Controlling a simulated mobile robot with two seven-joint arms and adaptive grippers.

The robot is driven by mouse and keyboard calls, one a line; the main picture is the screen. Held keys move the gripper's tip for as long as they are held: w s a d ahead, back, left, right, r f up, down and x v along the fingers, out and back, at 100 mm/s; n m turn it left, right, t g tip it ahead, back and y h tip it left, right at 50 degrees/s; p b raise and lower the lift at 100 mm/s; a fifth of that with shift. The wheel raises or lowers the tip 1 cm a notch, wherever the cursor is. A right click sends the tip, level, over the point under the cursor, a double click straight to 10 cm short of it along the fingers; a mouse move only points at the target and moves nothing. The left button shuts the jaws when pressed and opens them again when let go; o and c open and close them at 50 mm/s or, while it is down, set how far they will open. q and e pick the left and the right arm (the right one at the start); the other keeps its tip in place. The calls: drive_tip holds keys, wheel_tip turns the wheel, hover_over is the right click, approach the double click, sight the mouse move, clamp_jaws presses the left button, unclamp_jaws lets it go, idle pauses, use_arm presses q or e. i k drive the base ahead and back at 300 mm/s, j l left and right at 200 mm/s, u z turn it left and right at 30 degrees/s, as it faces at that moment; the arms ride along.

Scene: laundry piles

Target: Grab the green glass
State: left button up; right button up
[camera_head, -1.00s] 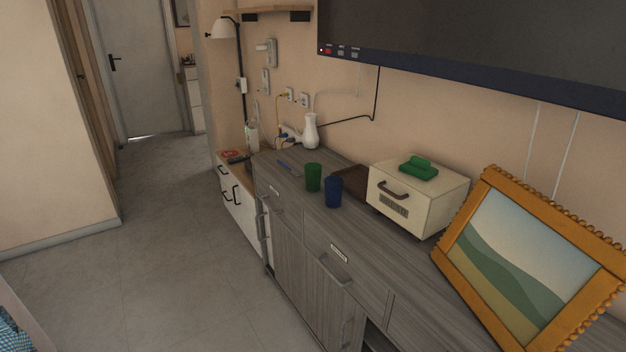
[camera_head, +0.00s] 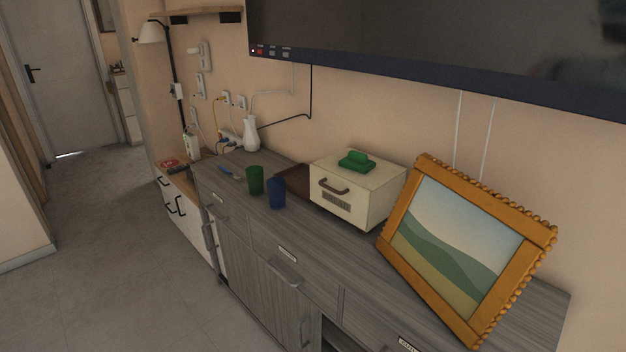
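The green glass (camera_head: 255,181) stands upright on the grey wooden sideboard (camera_head: 330,250), near its far end. A dark blue glass (camera_head: 276,193) stands close beside it, to the right and nearer to me. Neither of my grippers shows in the head view, so their state is hidden.
A cream box (camera_head: 357,188) with a green object (camera_head: 356,162) on top stands right of the glasses. A large orange-framed picture (camera_head: 462,250) leans farther right. A television (camera_head: 440,50) overhangs. Floor at left is clear.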

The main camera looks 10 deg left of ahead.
sight(254, 174)
drive_tip(key=i+j+z, duration=0.15)
drive_tip(key=j+z, duration=0.6)
drive_tip(key=z, duration=0.15)
drive_tip(key=j+z, duration=0.45)
drive_tip(key=j, duration=1.15)
drive_tip(key=k+j+z, duration=0.15)
drive_tip(key=j, duration=1.15)
drive_tip(key=z, duration=0.05)
